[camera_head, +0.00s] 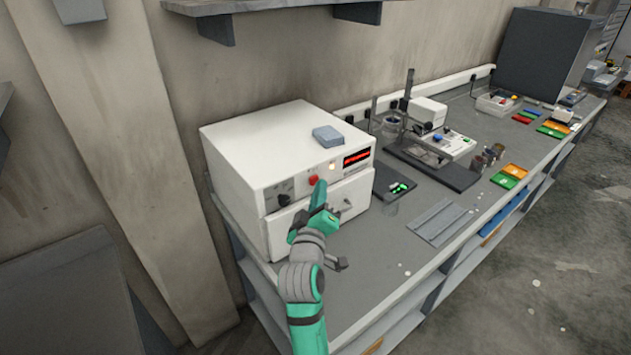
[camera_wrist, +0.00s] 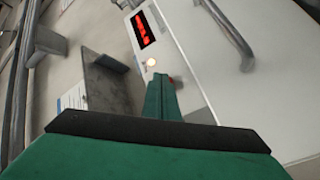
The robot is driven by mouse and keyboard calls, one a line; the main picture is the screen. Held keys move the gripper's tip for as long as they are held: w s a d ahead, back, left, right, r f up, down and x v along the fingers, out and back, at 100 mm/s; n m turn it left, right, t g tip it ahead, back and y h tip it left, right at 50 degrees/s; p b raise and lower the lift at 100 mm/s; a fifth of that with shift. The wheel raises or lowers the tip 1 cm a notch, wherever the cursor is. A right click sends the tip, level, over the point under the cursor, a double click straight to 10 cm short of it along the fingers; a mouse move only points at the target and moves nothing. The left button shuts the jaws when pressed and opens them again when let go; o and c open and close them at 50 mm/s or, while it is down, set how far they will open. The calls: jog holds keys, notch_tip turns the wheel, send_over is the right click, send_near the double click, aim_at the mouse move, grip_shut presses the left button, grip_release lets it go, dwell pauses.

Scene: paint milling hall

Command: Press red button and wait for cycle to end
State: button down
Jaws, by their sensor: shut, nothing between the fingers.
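A white box-shaped machine (camera_head: 272,150) stands on the grey bench. Its front panel has a red button (camera_head: 313,180), a lit pale-yellow lamp (camera_head: 332,165), a red lit display (camera_head: 356,158) and dark knobs at the left. My green gripper (camera_head: 321,192) is shut and empty, its tip just below the red button; I cannot tell whether it touches. In the wrist view the shut fingers (camera_wrist: 163,92) point at the panel. The red button (camera_wrist: 174,81) is mostly hidden beside the fingertips. The lamp (camera_wrist: 151,62) and red display (camera_wrist: 143,29) show beyond them.
A drawer-like front with a handle (camera_head: 346,205) lies below the panel. A grey-blue box (camera_head: 328,136) sits on the machine. A dark tray (camera_head: 394,182) with green items and a ridged grey plate (camera_head: 440,221) lie to the right. A wall shelf (camera_head: 270,6) hangs above.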

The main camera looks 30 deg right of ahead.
jog(key=shift+s+d, duration=0.2)
jog(key=shift+s, duration=2.75)
jog(key=shift+w+a, duration=0.1)
